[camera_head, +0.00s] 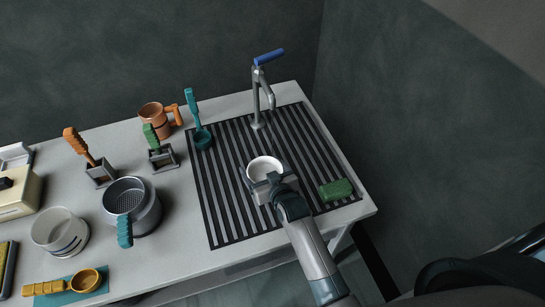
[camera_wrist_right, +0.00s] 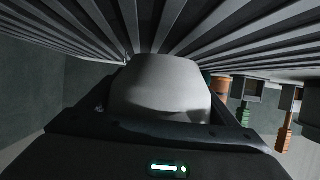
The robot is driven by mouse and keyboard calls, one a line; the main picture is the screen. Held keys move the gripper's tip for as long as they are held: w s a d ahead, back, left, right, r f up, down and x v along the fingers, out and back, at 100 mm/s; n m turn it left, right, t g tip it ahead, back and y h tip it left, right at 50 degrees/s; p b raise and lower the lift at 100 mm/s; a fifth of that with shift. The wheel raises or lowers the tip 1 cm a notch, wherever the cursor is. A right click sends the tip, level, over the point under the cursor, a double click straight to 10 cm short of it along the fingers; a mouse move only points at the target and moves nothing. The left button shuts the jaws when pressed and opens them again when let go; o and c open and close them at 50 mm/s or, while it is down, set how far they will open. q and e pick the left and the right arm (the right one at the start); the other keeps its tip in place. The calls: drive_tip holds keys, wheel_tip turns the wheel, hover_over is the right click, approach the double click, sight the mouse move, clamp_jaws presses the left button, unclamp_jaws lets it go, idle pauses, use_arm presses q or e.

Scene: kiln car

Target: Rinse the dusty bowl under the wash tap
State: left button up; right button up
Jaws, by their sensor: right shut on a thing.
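The bowl (camera_head: 264,166) is small and whitish, in the head view over the dark slatted drain rack. My right gripper (camera_head: 268,184) is shut on it from the front. In the right wrist view the bowl (camera_wrist_right: 160,85) fills the space between the fingers (camera_wrist_right: 170,125). I cannot tell whether the bowl touches the slats. The wash tap (camera_head: 263,98) stands at the rack's back edge, with a blue lever (camera_head: 268,57) on top. The bowl is in front of the tap, apart from it. Any dust is too small to tell. My left gripper is not in view.
A green sponge-like block (camera_head: 336,190) lies right of the bowl on the rack (camera_head: 222,200). A teal ladle (camera_head: 194,115) stands at the rack's back left. An orange mug (camera_head: 154,116), a grey strainer pot (camera_head: 147,212) and a pale pot (camera_head: 58,232) stand on the left.

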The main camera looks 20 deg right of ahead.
sight(252, 166)
drive_tip(key=shift+r, duration=0.15)
idle(0.4)
drive_tip(key=shift+s+a+r+p, duration=0.4)
drive_tip(key=shift+s+r+p, duration=0.2)
drive_tip(key=shift+p, duration=0.5)
drive_tip(key=s+r+p, duration=0.1)
drive_tip(key=s+a+r+p, duration=0.1)
drive_tip(key=p, duration=0.1)
drive_tip(key=shift+s+a+r, duration=0.1)
drive_tip(key=shift+a+r, duration=0.05)
drive_tip(key=shift+a, duration=0.1)
drive_tip(key=shift+s+a+r+p, duration=0.2)
drive_tip(key=shift+s+a+p, duration=0.05)
drive_tip(key=shift+s+p, duration=0.15)
drive_tip(key=shift+w, duration=0.15)
